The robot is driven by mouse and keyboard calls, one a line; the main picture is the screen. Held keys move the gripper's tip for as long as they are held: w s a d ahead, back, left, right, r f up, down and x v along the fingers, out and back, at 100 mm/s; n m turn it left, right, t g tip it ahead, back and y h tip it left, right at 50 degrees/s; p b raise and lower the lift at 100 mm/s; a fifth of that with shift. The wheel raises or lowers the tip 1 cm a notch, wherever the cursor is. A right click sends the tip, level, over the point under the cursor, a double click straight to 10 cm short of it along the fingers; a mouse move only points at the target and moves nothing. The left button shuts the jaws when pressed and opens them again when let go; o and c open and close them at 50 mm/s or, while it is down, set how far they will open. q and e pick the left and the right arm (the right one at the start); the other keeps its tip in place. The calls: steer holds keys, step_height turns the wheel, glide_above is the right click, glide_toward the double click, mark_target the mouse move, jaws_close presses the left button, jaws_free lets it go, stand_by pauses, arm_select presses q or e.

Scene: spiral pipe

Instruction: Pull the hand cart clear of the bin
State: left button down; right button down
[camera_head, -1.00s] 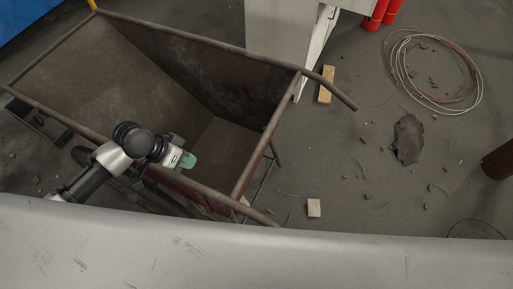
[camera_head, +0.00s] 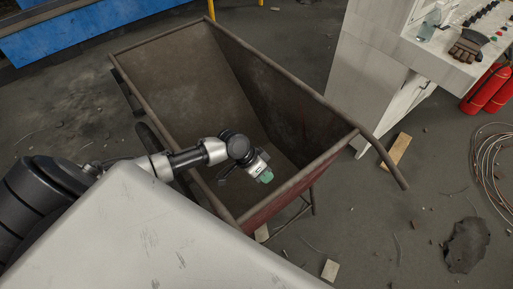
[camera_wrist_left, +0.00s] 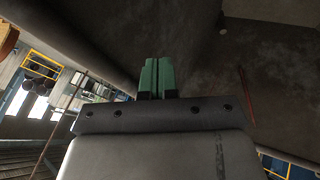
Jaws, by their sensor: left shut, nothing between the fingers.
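The hand cart is a rusty brown metal tub with tubular rims (camera_head: 300,178). In the head view it fills the middle, with a bent tubular handle (camera_head: 388,163) at its right corner and a dark wheel on its near left side. My left gripper (camera_head: 265,177) has green fingertips. It shows over the tub's near right part, apart from the handle; its exact height is unclear. In the left wrist view its green fingers (camera_wrist_left: 157,76) are together with nothing between them, against dark metal. I cannot make out a separate bin. My right gripper is out of view.
A white workbench (camera_head: 375,75) with a bottle and gloves stands close behind the cart's right side. My pale body covers the front. A blue structure (camera_head: 95,32) stands at back left.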

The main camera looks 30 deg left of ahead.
arm_select(q)
steer(key=shift+s+d+f+p, duration=0.2)
steer(key=shift+d+p, duration=0.05)
steer(key=shift+d, duration=0.4)
steer(key=shift+s+d+f+p, duration=0.2)
steer(key=shift+s+d+p, duration=0.05)
steer(key=shift+d, duration=0.4)
steer(key=shift+s+d+f+p, duration=0.2)
steer(key=shift+d+p, duration=0.05)
steer(key=shift+d, duration=0.4)
